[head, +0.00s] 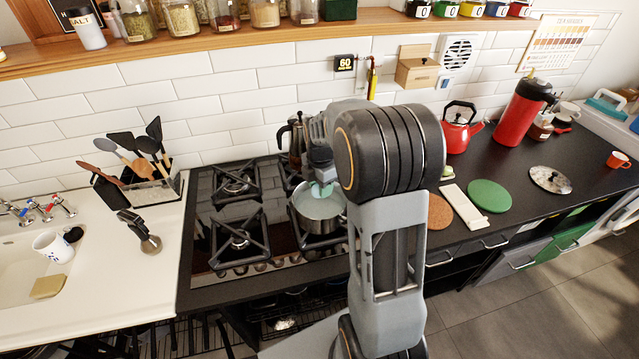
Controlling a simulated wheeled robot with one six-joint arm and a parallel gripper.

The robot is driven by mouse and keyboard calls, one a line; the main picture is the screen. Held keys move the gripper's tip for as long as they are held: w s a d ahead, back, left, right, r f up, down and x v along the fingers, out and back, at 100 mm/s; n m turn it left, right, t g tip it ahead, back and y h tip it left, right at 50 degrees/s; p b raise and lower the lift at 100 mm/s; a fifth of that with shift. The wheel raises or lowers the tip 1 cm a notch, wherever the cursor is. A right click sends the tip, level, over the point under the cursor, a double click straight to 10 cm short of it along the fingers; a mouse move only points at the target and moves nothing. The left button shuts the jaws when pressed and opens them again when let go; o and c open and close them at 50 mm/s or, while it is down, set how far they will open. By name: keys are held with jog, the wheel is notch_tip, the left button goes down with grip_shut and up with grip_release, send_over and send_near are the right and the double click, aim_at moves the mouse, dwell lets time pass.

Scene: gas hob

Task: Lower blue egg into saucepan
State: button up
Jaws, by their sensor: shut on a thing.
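The saucepan (322,225) is a steel pan on the right front burner of the hob, with pale liquid inside. My gripper (321,185) is over the saucepan, its tip at or just above the pan's mouth. It is shut on a small pale blue-green thing, which I take to be the blue egg (322,190). The egg is mostly hidden by my gripper, and I cannot tell whether it touches the liquid. My arm hides the right side of the pan.
A moka pot (296,140) stands behind the saucepan. The left burners (238,240) are bare. A red kettle (457,133), a red flask (520,113), a green round mat (490,196) and a white board (463,206) are on the right counter. A utensil holder (152,188) stands left.

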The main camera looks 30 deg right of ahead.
jog(key=shift+f+b, duration=2.1)
jog(key=shift+f, duration=1.15)
jog(key=shift+f+b, duration=0.6)
jog(key=shift+f, duration=0.25)
jog(key=o, duration=0.7)
jog(key=shift+o, duration=0.2)
